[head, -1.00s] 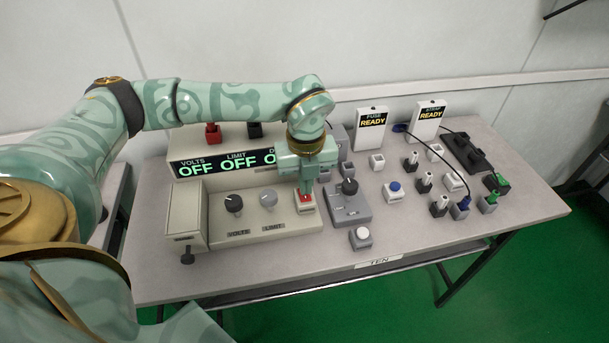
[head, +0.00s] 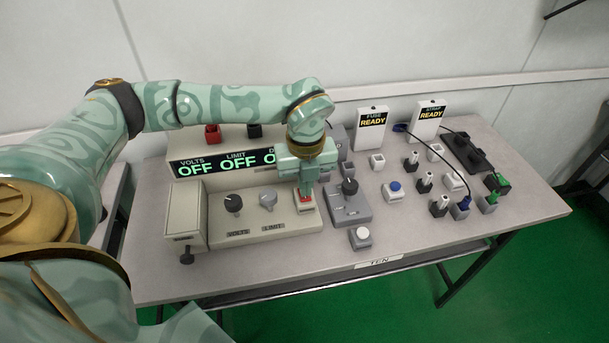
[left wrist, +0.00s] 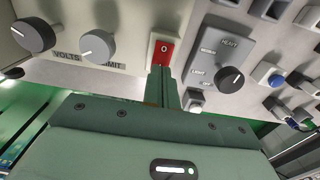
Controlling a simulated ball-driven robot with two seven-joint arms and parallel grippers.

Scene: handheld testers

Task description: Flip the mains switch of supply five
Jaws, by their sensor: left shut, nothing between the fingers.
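The beige power supply (head: 262,222) stands on the left of the bench, and its display (head: 222,163) reads VOLTS OFF, LIMIT OFF, with a third field partly hidden by my arm. Its red rocker switch (head: 306,199) sits in a white frame at the right end of the front ledge. The left wrist view shows the red switch (left wrist: 164,50) with a "0" mark. My left gripper (head: 305,188) is shut and empty, pointing down with its fingertips at the switch and hiding part of it. Whether they touch it I cannot tell. My right gripper is not in view.
VOLTS (head: 233,203) and LIMIT (head: 268,201) knobs sit left of the switch. A grey selector box (head: 349,208) stands close on its right. Several small testers, plugs and buttons fill the bench's right side. The bench-edge label (head: 379,262) reads TEN.

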